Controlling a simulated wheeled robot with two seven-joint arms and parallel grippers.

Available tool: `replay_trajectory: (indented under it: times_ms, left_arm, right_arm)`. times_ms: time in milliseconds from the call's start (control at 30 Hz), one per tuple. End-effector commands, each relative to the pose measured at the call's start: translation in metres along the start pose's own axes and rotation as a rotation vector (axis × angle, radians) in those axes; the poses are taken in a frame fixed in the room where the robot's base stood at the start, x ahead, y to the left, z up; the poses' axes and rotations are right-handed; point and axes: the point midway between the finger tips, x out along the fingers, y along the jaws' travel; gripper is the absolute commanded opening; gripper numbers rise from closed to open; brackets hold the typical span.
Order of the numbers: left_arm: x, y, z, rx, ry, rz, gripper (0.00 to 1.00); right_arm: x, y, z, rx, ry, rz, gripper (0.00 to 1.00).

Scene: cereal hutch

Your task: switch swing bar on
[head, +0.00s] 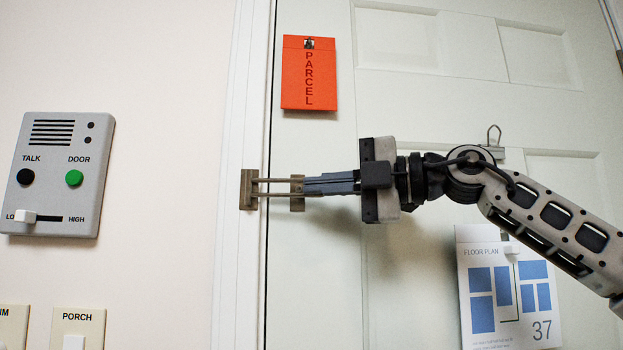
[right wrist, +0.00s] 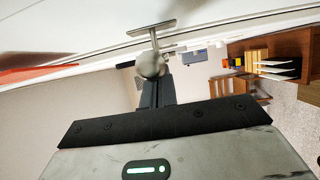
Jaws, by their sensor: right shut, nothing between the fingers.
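The swing bar (head: 275,181) is a pair of slim brownish metal rods. In the head view it runs sideways from a plate (head: 246,190) on the door frame, across the gap, to a small catch (head: 297,205) on the door. My right gripper (head: 308,184) is shut and empty, its fingertips at the right end of the bar. The fingers partly hide that end, and I cannot tell whether they touch it. In the right wrist view a round metal knob (right wrist: 151,66) on a plate stands just beyond the shut fingers (right wrist: 158,88). My left gripper is out of view.
An orange parcel tag (head: 309,85) hangs on the door above the bar. A floor plan sheet (head: 507,290) hangs below my right arm. A grey intercom panel (head: 60,175) and a porch switch (head: 77,330) are on the wall at left.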

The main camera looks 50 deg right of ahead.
Motion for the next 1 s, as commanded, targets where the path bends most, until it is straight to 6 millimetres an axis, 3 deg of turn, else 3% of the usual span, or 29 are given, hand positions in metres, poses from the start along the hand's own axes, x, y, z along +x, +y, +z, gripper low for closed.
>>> replay_trajectory:
  times_ms: [167,300,400,633,800,1000]
  left_arm:
    - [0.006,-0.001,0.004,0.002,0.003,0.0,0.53]
    - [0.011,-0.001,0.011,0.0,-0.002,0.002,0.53]
    - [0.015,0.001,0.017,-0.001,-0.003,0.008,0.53]
    - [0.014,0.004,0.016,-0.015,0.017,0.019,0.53]
    - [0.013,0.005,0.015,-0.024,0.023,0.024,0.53]
    - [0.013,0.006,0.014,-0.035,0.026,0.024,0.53]
  right_arm:
    - [0.0,-0.003,-0.014,-0.004,0.002,-0.002,0.0]
    - [-0.002,-0.004,-0.041,-0.008,0.01,-0.003,0.0]
    - [-0.031,-0.002,-0.034,-0.002,0.009,0.009,0.0]
    - [-0.078,-0.001,-0.028,-0.002,0.01,0.005,0.0]
    - [-0.096,0.0,-0.026,-0.001,0.01,0.002,0.0]
    - [-0.102,0.0,-0.026,-0.001,0.011,-0.001,0.0]
